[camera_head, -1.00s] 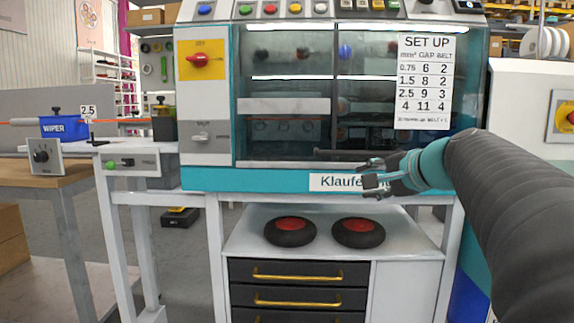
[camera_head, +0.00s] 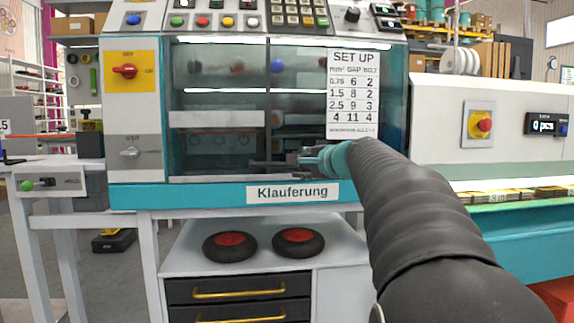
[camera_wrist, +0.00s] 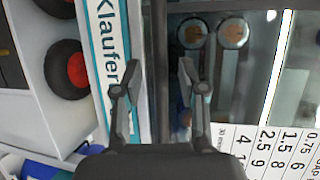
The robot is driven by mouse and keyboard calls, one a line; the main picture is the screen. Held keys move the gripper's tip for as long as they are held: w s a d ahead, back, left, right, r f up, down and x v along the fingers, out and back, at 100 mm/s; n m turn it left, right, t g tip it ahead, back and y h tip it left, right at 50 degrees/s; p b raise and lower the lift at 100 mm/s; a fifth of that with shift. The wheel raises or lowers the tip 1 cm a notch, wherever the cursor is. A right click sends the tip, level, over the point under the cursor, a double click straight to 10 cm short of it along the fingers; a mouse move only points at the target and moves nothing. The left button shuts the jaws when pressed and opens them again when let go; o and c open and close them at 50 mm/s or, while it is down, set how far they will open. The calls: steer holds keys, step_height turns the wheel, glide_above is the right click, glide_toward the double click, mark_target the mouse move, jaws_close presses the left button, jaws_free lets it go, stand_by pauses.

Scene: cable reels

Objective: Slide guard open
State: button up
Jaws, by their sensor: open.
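The guard (camera_head: 222,92) is a clear sliding window across the teal machine's front, with white workings behind it; it is closed over the middle opening. A dark handle bar (camera_head: 262,168) runs along its lower edge. My gripper (camera_head: 284,163) is at the lower part of the guard, just above the "Klauferung" label (camera_head: 293,192). In the wrist view my gripper (camera_wrist: 156,72) is open, its two fingers on either side of a dark upright bar (camera_wrist: 156,30). I cannot tell whether they touch it. My wrist hides the lower right corner of the guard.
A "SET UP" sheet (camera_head: 353,93) is stuck on the guard's right part. Buttons line the panel above, and a red switch (camera_head: 124,71) is at left. Two black wheels with red hubs (camera_head: 298,242) lie on the cabinet below. A white machine (camera_head: 440,135) stands right.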

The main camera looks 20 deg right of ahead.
steer(key=shift+x, duration=1.3)
jaws_close()
